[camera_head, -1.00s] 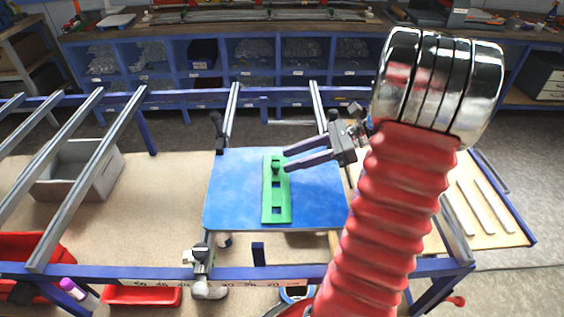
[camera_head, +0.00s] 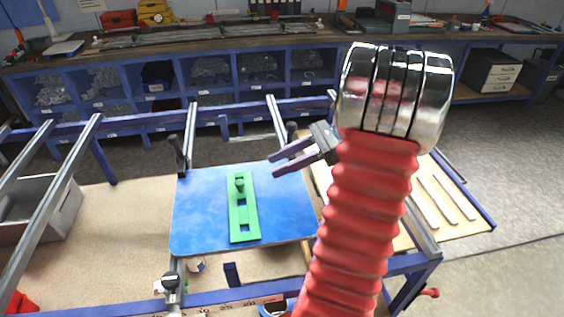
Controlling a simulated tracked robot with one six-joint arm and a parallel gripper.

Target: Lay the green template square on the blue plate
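The green template square (camera_head: 243,208) is a long flat strip with cut-out windows and a knob near its far end. It lies flat on the blue plate (camera_head: 198,215), running from near the far edge towards the near edge. The plate rests across the frame of the work table. My gripper (camera_head: 272,165) points left, up and to the right of the knob, over the plate's far right part. Its two dark fingers are apart with nothing between them, clear of the template. My red ribbed arm sleeve hides the plate's right-hand surroundings.
Clamps (camera_head: 178,155) stand at the plate's far corners, and another clamp (camera_head: 170,283) is at the near left. Blue rails (camera_head: 210,303) run along the table's front. A grey bin (camera_head: 40,205) sits at the left. Wooden board lies bare left of the plate.

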